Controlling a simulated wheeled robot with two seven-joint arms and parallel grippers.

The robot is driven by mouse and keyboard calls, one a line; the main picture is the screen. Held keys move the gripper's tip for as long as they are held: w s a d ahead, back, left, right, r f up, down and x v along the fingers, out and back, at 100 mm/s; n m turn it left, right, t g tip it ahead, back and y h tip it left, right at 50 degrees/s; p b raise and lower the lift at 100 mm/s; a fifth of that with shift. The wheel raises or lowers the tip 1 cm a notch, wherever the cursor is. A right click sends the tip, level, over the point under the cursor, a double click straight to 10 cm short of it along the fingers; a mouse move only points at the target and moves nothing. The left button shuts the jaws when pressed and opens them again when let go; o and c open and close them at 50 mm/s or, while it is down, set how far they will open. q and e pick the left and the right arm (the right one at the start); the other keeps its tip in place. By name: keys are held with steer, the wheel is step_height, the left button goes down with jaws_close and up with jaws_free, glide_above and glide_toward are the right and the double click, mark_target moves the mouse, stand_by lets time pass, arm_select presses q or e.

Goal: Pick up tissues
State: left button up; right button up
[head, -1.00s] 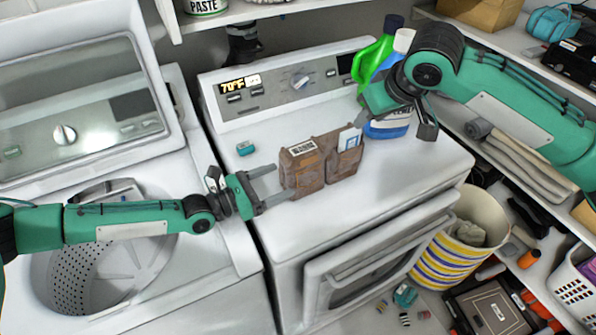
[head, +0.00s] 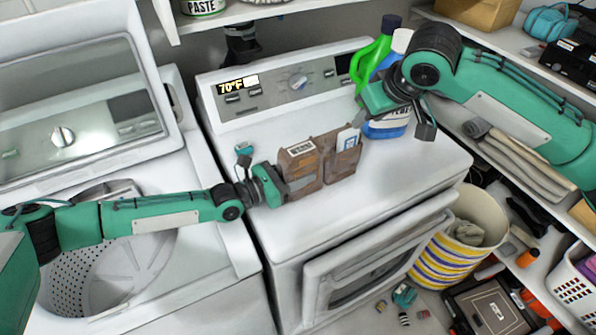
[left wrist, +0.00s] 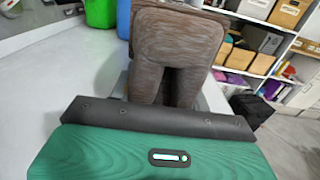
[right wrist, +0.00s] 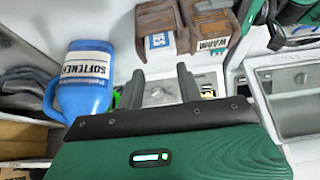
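A brown, worn-looking two-pocket holder (head: 305,172) stands on the white dryer top. A white and blue packet (head: 347,139) sticks out of its right pocket and may be the tissues; it also shows in the right wrist view (right wrist: 158,41). The holder fills the upper middle of the left wrist view (left wrist: 178,38); finger closure is unclear. My right gripper (head: 421,118) is open and empty, above the dryer's right side.
A blue softener bottle (right wrist: 84,84) and a green bottle (head: 370,60) stand behind my right gripper. The open washer (head: 130,265) is at left; shelves and a striped bin (head: 455,255) are at right. The dryer's front top is clear.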

arm_select(q)
steer(key=c, duration=0.6)
arm_select(e)
steer(key=shift+o, duration=0.7)
steer(key=r+m+g+h, duration=0.2)
steer(key=m+g, duration=0.2)
steer(key=m, duration=0.8)
glide_above(350, 130)
steer(key=d, duration=0.1)
steer(key=f+m, duration=0.1)
steer(key=m, duration=0.1)
steer(key=f+m, duration=0.1)
steer(key=f, duration=0.1)
steer(key=a+f+m+g, duration=0.1)
steer(key=f+m, duration=0.1)
steer(key=shift+w+f+m+h, duration=0.15)
steer(key=shift+w+m+h, duration=0.15)
steer(key=shift+h, duration=0.1)
steer(key=shift+s+f, duration=0.2)
steer(key=shift+f, duration=1.15)
steer(key=shift+s+f, duration=0.15)
steer(key=shift+f, duration=1.2)
